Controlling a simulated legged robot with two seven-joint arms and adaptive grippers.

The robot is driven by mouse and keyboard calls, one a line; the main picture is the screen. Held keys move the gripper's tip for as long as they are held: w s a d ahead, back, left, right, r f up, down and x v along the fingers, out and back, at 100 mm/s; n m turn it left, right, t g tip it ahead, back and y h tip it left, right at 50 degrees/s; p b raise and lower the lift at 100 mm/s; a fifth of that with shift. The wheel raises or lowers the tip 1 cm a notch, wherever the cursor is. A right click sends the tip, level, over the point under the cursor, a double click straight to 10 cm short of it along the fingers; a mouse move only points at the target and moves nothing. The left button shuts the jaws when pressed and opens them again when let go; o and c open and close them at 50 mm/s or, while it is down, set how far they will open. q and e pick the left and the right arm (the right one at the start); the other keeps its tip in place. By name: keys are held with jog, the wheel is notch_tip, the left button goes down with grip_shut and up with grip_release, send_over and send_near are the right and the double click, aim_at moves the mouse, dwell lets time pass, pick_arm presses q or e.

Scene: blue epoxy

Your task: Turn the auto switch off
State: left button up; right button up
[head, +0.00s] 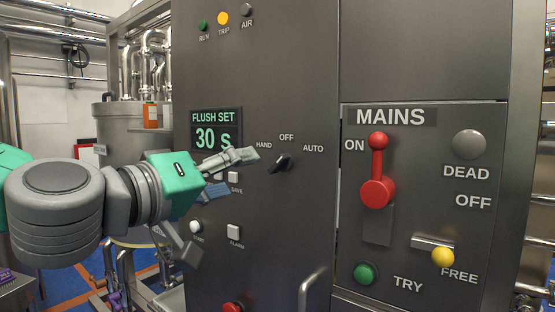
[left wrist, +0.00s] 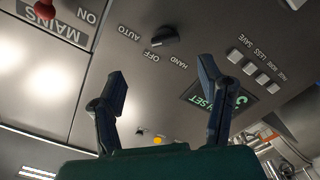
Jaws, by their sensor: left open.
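The black selector switch (head: 282,162) sits on the grey cabinet front, with the labels HAND, OFF and AUTO above it. Its handle slants, with the upper end to the right; which label it points at is hard to tell. In the left wrist view the switch (left wrist: 164,38) shows upside down, beyond the fingertips. My left gripper (head: 238,172) is open and empty, left of the switch in the head view and apart from it. Its two spread fingers also show in the left wrist view (left wrist: 162,80). My right gripper is in neither view.
A red MAINS lever (head: 377,170) stands up at ON on the right panel. A yellow-knobbed handle (head: 442,256) and a metal grab handle (head: 313,292) stick out lower down. A FLUSH SET display (head: 216,130) and small buttons lie behind my left gripper.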

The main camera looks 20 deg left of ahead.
aim_at(273, 165)
pick_arm(q)
jog(key=p+x, duration=0.1)
jog(key=x, duration=0.5)
jog(key=p+x, duration=0.1)
jog(key=x, duration=0.6)
jog(key=shift+a+f, duration=0.2)
jog(key=shift+w+d, duration=0.15)
jog(key=shift+s, duration=0.2)
jog(key=shift+c, duration=1.2)
jog(key=shift+s+a, duration=0.1)
jog(key=shift+a, duration=0.4)
jog(key=c, duration=0.7)
jog(key=shift+a, duration=0.25)
jog(key=shift+c, duration=1.1)
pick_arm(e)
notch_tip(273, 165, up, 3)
